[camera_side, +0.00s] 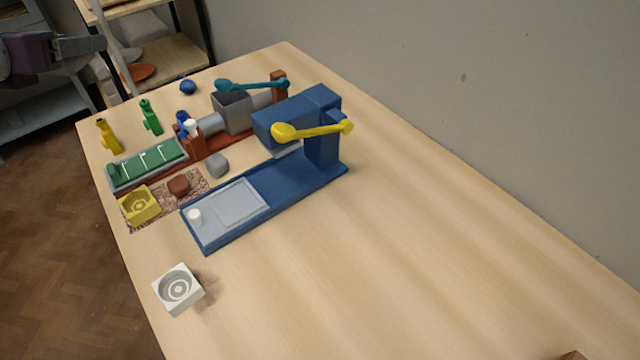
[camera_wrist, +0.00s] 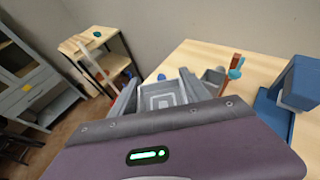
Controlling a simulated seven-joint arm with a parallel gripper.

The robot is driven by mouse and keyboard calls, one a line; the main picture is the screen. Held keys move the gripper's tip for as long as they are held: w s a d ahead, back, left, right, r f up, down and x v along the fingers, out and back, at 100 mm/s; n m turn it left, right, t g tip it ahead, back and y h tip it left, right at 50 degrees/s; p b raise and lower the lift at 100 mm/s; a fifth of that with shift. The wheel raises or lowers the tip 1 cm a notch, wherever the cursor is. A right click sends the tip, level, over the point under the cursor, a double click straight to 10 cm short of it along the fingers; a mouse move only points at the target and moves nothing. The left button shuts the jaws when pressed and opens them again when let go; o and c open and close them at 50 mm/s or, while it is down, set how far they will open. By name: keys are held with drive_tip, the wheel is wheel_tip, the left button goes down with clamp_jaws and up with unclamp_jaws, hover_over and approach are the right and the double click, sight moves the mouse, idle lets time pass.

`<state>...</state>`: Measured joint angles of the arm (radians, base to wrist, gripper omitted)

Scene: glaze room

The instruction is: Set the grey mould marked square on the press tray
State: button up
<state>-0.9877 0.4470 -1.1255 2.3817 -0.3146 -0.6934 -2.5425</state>
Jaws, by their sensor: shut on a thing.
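The grey mould (camera_wrist: 161,97) shows in the wrist view with nested square rings on its face. It sits between the two grey fingers of my gripper (camera_wrist: 158,88), which is shut on it. In the side view my gripper (camera_side: 80,46) is at the upper left, off the table's left edge; the mould cannot be told clearly from the fingers there. The press (camera_side: 315,130) is blue with a yellow lever. Its light grey press tray (camera_side: 240,203) lies on the blue base and is bare. The press also shows at the right of the wrist view (camera_wrist: 303,82).
A yellow mould (camera_side: 140,204) and clay lumps (camera_side: 179,187) lie on a speckled mat. A white mould (camera_side: 178,289) stands at the front. Behind the press are an extruder (camera_side: 232,112), a green wire tray (camera_side: 148,163) and small coloured pieces (camera_side: 150,117). The table's right is mostly clear.

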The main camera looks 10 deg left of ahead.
drive_tip(key=w+d+r+m+h, duration=0.1)
drive_tip(key=d+r+m+h, duration=0.2)
drive_tip(key=d, duration=1.1)
drive_tip(key=m+g+h, duration=0.4)
drive_tip(key=m+h, duration=0.2)
hover_over(351, 254)
wheel_tip(351, 254, down, 3)
wheel_tip(351, 254, down, 27)
drive_tip(key=shift+r, duration=0.15)
drive_tip(key=o, duration=1.6)
drive_tip(key=shift+c, duration=0.2)
